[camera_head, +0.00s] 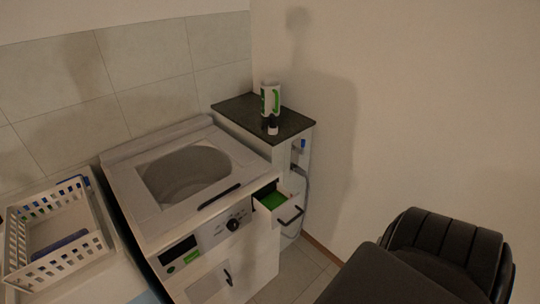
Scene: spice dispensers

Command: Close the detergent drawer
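The detergent drawer (273,206) is pulled out of the upper right front of the white washing machine (212,238). It is a small white drawer with a green inside and a dark bar handle (290,216) on its front. Neither of my grippers shows in the head view, so I cannot tell how they stand to the drawer.
A narrow cabinet with a dark top (239,108) stands behind the machine, bearing a white-and-green container (270,97) and a small black-and-white bottle (272,125). A white basket (57,263) stands at left. A large black rounded form (445,250) fills the lower right.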

